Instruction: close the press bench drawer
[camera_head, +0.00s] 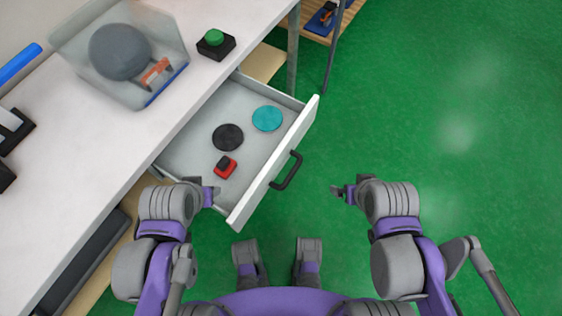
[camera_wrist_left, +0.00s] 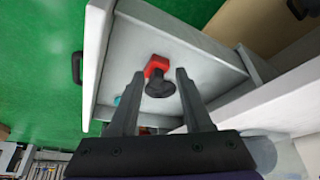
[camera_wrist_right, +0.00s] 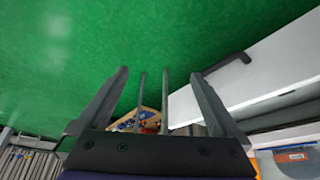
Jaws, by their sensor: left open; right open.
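The press bench drawer (camera_head: 195,160) is pulled well out from under the white bench top in the head view. Its white front panel (camera_head: 272,170) carries a dark bar handle (camera_head: 287,171). Inside lie a black disc, a teal disc and a small red-and-black item. My left gripper (camera_head: 213,192) is open and empty, over the near left part of the drawer; the left wrist view looks into the drawer (camera_wrist_left: 165,50) between its fingers. My right gripper (camera_head: 337,191) is open and empty, apart from the handle and to its right. The handle also shows in the right wrist view (camera_wrist_right: 227,63).
The bench top (camera_head: 110,165) holds a clear box (camera_head: 165,35) with a grey ball and a black block with a green button (camera_head: 214,40). A bench leg (camera_head: 293,50) and a wooden shelf (camera_head: 325,22) stand beyond the drawer. The green floor at the right is clear.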

